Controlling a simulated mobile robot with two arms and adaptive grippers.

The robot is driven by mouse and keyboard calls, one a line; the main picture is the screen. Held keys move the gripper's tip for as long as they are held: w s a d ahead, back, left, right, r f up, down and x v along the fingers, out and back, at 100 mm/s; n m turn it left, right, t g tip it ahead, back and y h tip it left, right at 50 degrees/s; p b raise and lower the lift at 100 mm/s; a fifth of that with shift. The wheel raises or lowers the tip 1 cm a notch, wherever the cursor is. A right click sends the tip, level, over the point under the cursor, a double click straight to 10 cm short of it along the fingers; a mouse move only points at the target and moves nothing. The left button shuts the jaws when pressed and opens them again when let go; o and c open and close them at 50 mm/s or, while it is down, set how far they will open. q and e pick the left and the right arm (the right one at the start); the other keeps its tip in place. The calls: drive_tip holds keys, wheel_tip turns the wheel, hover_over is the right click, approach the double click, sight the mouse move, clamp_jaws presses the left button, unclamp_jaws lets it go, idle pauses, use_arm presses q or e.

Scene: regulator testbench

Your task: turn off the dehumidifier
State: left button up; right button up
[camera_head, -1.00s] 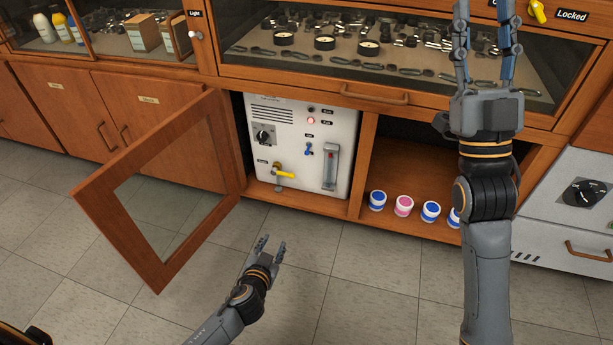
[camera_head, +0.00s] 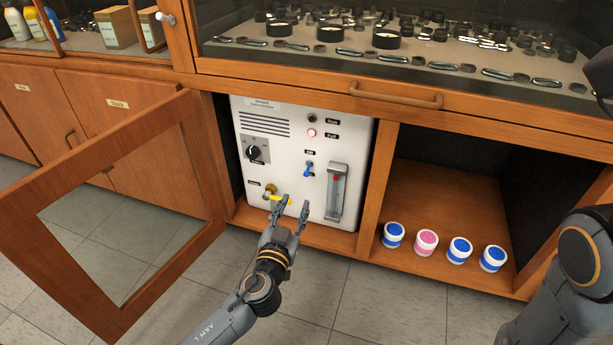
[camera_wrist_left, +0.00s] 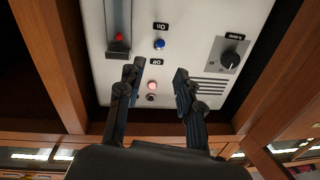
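The dehumidifier (camera_head: 280,150) is a white box in the open left cabinet bay. Its blue toggle switch (camera_head: 308,169) sits mid-panel and appears to point downward; it also shows in the upside-down left wrist view (camera_wrist_left: 159,44), between labels that seem to read Off and On. A pinkish-red light (camera_head: 311,133) looks lit. My left gripper (camera_head: 290,203) is open and empty before the lower panel, overlapping the yellow valve handle (camera_head: 276,197); contact cannot be told. In the wrist view its fingers (camera_wrist_left: 155,82) are spread. My right gripper is out of view; its arm shows at the right edge.
A glass flow meter (camera_head: 336,192) and black knob (camera_head: 254,150) are on the panel. The open glass door (camera_head: 190,165) stands left. Several lidded jars (camera_head: 426,242) sit in the right bay (camera_head: 437,186). A drawer handle (camera_head: 396,95) projects above. Floor in front is clear.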

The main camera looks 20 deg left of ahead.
sight(306, 175)
use_arm(q)
drive_tip(key=shift+w+a+b, duration=0.15)
drive_tip(key=shift+w+b, duration=0.75)
drive_tip(key=shift+w, duration=2)
drive_tip(key=shift+w+a+b, duration=0.15)
drive_tip(key=shift+w+b, duration=0.7)
drive_tip(key=shift+w, duration=2.05)
clamp_jaws()
